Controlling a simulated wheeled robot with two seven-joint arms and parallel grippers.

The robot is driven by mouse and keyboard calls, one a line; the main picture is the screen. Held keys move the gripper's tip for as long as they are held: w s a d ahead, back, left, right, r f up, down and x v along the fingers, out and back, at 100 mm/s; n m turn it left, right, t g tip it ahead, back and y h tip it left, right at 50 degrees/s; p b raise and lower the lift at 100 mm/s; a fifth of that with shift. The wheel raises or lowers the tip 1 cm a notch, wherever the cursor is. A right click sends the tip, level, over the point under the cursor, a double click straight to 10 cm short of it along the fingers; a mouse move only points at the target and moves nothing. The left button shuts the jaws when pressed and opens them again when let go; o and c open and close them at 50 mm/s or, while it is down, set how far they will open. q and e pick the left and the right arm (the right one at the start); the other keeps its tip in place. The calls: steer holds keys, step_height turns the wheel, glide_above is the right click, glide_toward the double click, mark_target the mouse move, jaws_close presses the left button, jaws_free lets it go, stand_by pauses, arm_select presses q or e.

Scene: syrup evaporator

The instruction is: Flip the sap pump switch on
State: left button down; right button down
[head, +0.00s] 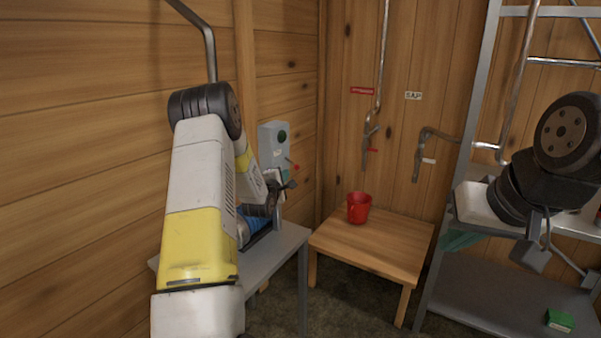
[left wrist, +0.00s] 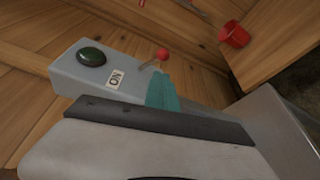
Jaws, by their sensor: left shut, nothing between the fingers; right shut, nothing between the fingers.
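The sap pump switch box (head: 273,138) is grey and fixed on the left wall, with a dark green lamp. Its lever ends in a red knob (head: 296,167). In the left wrist view the box (left wrist: 78,72) shows the dark, seemingly unlit lamp (left wrist: 92,56), an ON label (left wrist: 116,78) and the lever with its red knob (left wrist: 162,54). My left gripper (left wrist: 160,92) has its teal fingertips shut and empty, close beside the lever; contact cannot be told. In the head view its fingertips are hard to make out. My right gripper (head: 459,240) is shut and empty near the metal shelf.
A red cup (head: 358,208) stands on a low wooden table (head: 385,255). A grey table (head: 285,247) is under my left arm. A metal shelf (head: 470,285) holds a green box (head: 560,320).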

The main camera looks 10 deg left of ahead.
mark_target(292, 163)
arm_select(q)
steer(key=shift+w+f, duration=0.15)
steer(key=shift+w, duration=2.1)
